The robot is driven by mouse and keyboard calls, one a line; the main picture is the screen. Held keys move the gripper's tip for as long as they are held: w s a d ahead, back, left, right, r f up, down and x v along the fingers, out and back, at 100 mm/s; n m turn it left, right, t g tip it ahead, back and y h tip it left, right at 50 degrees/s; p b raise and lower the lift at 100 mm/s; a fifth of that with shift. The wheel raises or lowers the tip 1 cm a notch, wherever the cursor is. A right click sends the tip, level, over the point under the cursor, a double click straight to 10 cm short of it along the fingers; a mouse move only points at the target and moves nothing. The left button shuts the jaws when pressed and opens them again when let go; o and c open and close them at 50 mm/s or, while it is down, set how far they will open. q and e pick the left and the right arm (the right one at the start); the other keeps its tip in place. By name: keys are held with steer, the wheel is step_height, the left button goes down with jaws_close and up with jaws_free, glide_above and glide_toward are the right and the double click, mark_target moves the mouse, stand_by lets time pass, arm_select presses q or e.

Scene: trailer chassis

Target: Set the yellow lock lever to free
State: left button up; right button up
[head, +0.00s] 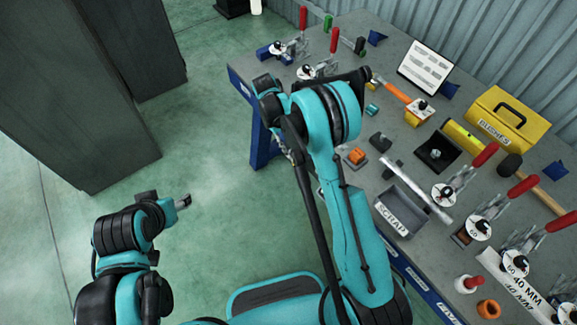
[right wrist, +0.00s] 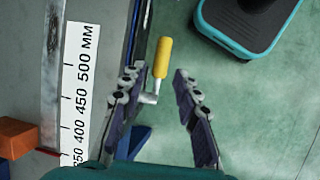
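The yellow lever handle (right wrist: 162,57) shows in the right wrist view, on a short grey metal crank beside the table's edge. My right gripper (right wrist: 158,92) is open, its dark padded fingers apart on either side of the crank. The handle stands beyond the fingertips, nearer the left finger, and no grip on it is visible. In the head view my right arm hides the lever and its gripper's fingers. My left gripper (head: 184,202) hangs over the floor, away from the table; its finger opening is too small to tell.
A millimetre scale (right wrist: 80,85) runs along the tabletop near an orange block (right wrist: 15,138). The workbench (head: 400,140) holds red-handled clamps, a scrap tray (head: 415,207) and a yellow bushes box (head: 508,118). Dark cabinets (head: 75,90) stand at left. Floor between is clear.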

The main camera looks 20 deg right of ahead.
mark_target(299, 165)
steer(key=b+x, duration=0.1)
steer(key=x, duration=0.3)
steer(key=b+x, duration=0.1)
steer(key=x, duration=0.3)
steer(key=shift+a+f, duration=0.15)
steer(key=shift+f, duration=0.15)
jaws_close()
